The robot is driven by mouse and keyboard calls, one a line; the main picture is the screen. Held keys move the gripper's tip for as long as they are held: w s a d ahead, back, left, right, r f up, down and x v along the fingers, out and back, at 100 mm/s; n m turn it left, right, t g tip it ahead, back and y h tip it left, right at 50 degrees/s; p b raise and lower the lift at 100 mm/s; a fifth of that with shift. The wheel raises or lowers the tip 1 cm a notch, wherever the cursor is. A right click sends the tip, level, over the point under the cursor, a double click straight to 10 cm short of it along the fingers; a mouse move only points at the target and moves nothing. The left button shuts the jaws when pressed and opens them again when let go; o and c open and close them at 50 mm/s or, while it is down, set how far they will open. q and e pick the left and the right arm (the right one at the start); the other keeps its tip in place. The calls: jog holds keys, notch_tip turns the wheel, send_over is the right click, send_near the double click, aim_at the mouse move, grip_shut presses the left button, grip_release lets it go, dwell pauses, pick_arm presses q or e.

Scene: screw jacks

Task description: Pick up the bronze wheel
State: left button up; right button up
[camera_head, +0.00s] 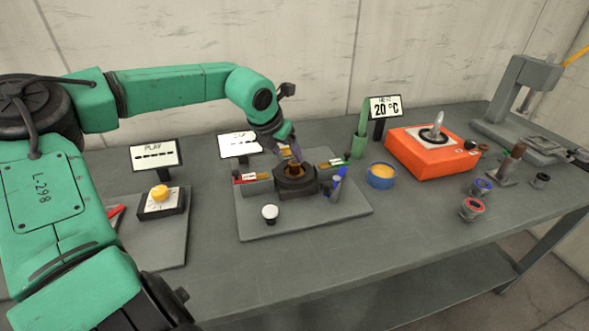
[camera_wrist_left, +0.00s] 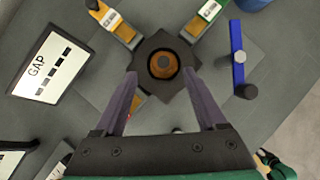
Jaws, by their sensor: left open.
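A bronze ring-shaped piece, which looks like the bronze wheel (camera_wrist_left: 162,64), sits in the middle of a dark angular block (camera_wrist_left: 150,45) in the left wrist view. In the head view the bronze piece (camera_head: 293,165) shows only partly, behind and below my left gripper (camera_head: 291,154). The dark block (camera_head: 296,188) stands on a grey plate. My left gripper is open and points down over the block. My right gripper is not in view.
Red-ended (camera_head: 250,182) and green-ended (camera_head: 335,163) arms flank the block. A blue lever piece (camera_head: 338,184) and a white-topped knob (camera_head: 270,212) stand close on the plate (camera_head: 300,228). A blue cup (camera_head: 381,176) and orange hotplate (camera_head: 432,158) are right.

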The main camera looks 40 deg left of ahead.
aim_at(294, 163)
pick_arm(q)
jog(key=shift+w+d+f+p, duration=0.1)
jog(key=shift+w+f+p, duration=0.25)
jog(key=shift+f, duration=0.25)
jog(key=x, duration=0.4)
jog(key=shift+p, duration=0.4)
jog(key=shift+s+d, duration=0.1)
jog(key=c, duration=0.5)
jog(key=shift+r, duration=0.1)
grip_shut()
